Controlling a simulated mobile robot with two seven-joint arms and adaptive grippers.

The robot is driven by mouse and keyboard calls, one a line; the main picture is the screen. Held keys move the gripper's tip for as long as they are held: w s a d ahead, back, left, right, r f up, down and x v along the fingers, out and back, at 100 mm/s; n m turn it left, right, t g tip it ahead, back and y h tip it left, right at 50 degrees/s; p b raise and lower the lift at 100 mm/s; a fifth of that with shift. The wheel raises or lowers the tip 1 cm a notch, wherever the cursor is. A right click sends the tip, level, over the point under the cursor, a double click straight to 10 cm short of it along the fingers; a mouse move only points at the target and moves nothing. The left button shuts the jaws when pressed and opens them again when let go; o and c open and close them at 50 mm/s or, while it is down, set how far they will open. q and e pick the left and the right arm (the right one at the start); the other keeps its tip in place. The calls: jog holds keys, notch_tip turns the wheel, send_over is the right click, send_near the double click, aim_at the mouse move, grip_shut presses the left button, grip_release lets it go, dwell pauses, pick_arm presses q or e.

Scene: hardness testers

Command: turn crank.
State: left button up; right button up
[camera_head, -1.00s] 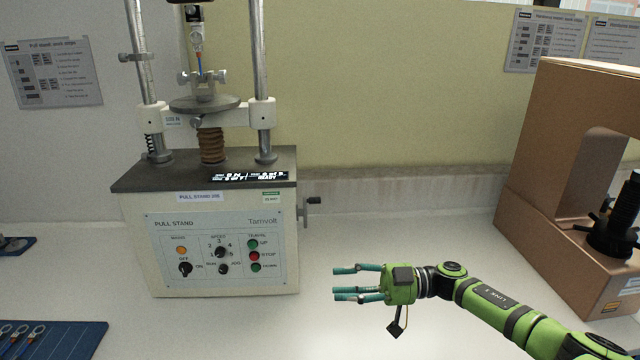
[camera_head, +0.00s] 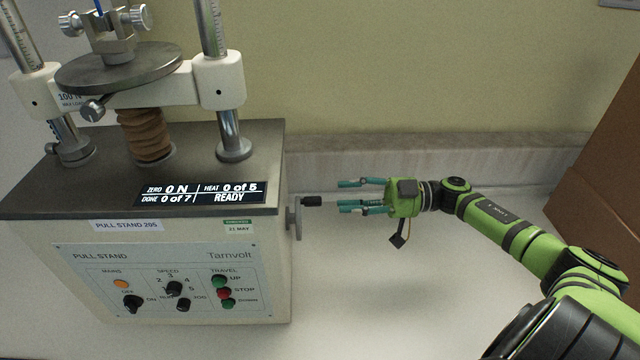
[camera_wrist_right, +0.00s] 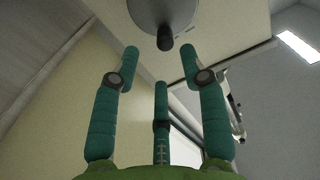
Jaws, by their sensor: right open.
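The crank is on the right side of the pull stand (camera_head: 180,260). It has a grey disc (camera_head: 294,218) and a black handle (camera_head: 312,201) that sticks out to the right. In the right wrist view the round disc (camera_wrist_right: 150,12) and dark handle (camera_wrist_right: 165,38) show at the top, beyond the fingertips. My right gripper (camera_head: 350,195) is open and empty, with its teal fingers pointing left at the handle. A gap shows between fingertips and handle. It also shows in the right wrist view (camera_wrist_right: 160,70). My left gripper is not in view.
The stand's display (camera_head: 205,192) reads "READY", "0 N" and "0 of 7". Knobs and buttons fill its front panel (camera_head: 170,285). A brown box-like body (camera_head: 605,185) stands at the right. The pale bench between is clear, with a wall ledge behind.

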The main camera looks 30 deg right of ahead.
aim_at(318, 197)
jog(key=x, duration=0.2)
jog(key=p+x, duration=0.1)
jog(key=x, duration=0.1)
jog(key=p+x, duration=0.1)
jog(key=x, duration=0.1)
jog(key=shift+s+a+r, duration=0.2)
jog(key=shift+s+r, duration=0.05)
jog(key=shift+s, duration=0.05)
jog(key=shift+w+a, duration=0.2)
jog(key=shift+a+f, duration=0.1)
grip_shut()
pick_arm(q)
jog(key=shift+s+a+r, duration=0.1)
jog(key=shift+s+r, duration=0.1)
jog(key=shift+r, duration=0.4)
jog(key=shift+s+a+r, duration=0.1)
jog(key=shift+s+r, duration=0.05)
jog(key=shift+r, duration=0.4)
